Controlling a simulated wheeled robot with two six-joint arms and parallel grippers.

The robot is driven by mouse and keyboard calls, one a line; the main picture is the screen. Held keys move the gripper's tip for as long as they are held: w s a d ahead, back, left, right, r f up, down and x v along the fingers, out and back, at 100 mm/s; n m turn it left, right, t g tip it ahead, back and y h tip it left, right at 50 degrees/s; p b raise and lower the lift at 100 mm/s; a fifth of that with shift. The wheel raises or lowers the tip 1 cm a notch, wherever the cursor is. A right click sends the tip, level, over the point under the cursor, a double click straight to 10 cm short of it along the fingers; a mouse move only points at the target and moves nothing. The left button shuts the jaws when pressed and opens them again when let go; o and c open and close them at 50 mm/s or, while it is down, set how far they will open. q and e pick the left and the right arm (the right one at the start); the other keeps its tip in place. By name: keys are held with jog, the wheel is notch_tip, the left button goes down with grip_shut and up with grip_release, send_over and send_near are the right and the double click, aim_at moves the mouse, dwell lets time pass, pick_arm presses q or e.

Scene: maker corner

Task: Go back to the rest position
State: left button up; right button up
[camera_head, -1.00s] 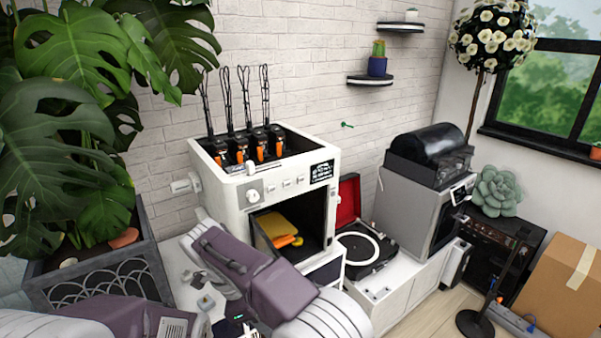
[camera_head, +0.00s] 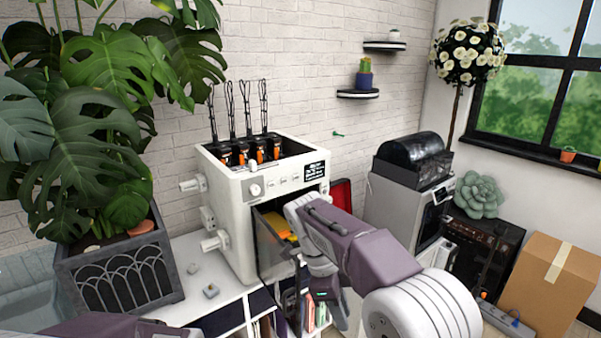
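My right arm comes in from the lower right. Its gripper (camera_head: 331,308) points down in front of the white cabinet, low and to the right of the printer. The fingers are small and dark, partly hidden by my own arm links, so I cannot tell whether they are open or shut. My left arm shows only as a purple and grey link along the bottom left edge; its gripper is out of view.
A white 3D printer (camera_head: 233,186) with an open chamber stands on a white cabinet (camera_head: 192,307), behind my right arm. A potted plant (camera_head: 150,262) stands left. A small grey part (camera_head: 211,291) lies on the cabinet top. A cardboard box (camera_head: 540,290) is at right.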

jog(key=s+d+f+n+y, duration=0.3)
jog(key=s+d+f+n, duration=0.3)
jog(key=s+d+f, duration=0.4)
jog(key=f+n, duration=0.1)
jog(key=n, duration=0.4)
jog(key=s+f+n+t, duration=0.1)
jog(key=f+n, duration=0.1)
jog(key=n, duration=0.2)
jog(key=s+f+n+t, duration=0.1)
jog(key=n, duration=0.4)
jog(key=shift+a+f+n+y, duration=0.2)
jog(key=shift+a+n+y, duration=0.1)
jog(key=shift+y, duration=0.1)
